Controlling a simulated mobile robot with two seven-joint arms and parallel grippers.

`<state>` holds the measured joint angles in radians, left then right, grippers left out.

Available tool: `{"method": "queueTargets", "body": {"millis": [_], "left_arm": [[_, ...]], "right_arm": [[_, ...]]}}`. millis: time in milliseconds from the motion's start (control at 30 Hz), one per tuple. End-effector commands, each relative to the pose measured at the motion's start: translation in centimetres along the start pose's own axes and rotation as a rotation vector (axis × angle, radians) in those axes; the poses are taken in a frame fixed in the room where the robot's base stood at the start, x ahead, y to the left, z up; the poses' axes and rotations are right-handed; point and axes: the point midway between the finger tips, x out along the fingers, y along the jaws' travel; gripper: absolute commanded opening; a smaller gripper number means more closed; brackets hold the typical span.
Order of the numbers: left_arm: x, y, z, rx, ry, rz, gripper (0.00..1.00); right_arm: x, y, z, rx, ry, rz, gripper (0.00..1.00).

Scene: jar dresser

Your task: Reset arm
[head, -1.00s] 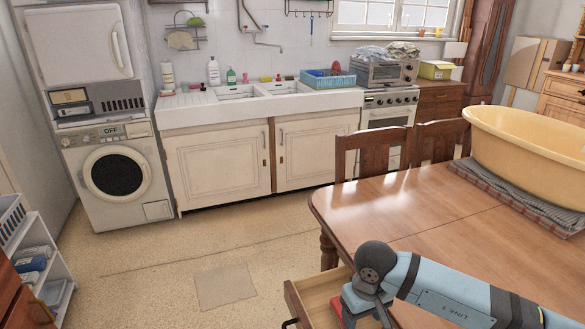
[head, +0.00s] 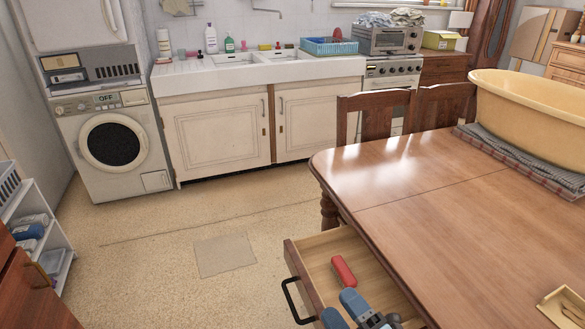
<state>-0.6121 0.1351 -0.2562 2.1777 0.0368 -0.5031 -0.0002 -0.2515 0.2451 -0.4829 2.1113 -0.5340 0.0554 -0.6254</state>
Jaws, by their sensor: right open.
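My right gripper (head: 337,304) is at the bottom of the head view, low over the open table drawer (head: 318,255). Its two blue fingers are apart, with nothing seen between them. A red oblong object (head: 343,271) lies in the drawer just beyond the fingertips, apart from them. The rest of my right arm is mostly cut off by the lower edge. My left gripper is not in view.
The wooden table (head: 420,200) fills the right side, with a yellow tub (head: 530,115) on a striped cloth and a small wooden tray (head: 563,308). Chairs (head: 375,118) stand behind it.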

Motion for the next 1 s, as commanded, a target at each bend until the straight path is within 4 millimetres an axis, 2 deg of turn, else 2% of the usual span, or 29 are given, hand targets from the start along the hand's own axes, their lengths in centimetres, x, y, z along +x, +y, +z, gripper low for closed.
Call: {"method": "queueTargets", "body": {"millis": [33, 100, 200, 300, 433, 500, 767, 1000], "left_arm": [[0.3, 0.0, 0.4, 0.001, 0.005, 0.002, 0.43], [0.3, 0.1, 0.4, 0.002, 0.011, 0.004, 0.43], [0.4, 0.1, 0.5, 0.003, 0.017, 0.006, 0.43], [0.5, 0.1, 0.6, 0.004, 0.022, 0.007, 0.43], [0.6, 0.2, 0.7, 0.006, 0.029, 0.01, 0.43], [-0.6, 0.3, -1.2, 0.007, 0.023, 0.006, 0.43], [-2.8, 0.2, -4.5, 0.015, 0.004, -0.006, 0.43], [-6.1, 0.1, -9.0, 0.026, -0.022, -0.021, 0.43]], "right_arm": [[-2.2, -2.1, 1.8, 0.204, -0.123, -0.052, 0.61], [-4.8, -4.1, 3.7, 0.457, -0.273, -0.105, 0.61], [-8.6, -6.9, 5.4, 0.762, -0.458, -0.157, 0.61], [-12.1, -9.2, 6.1, 1.017, -0.62, -0.189, 0.61], [-16.7, -12.0, 6.1, 1.314, -0.82, -0.215, 0.61], [-15.9, -9.8, 5.6, 1.313, -0.821, -0.215, 0.61], [-15.2, -5.9, 4.7, 1.291, -0.839, -0.223, 0.61], [-14.5, -0.6, 3.2, 1.272, -0.867, -0.233, 0.61]]}}
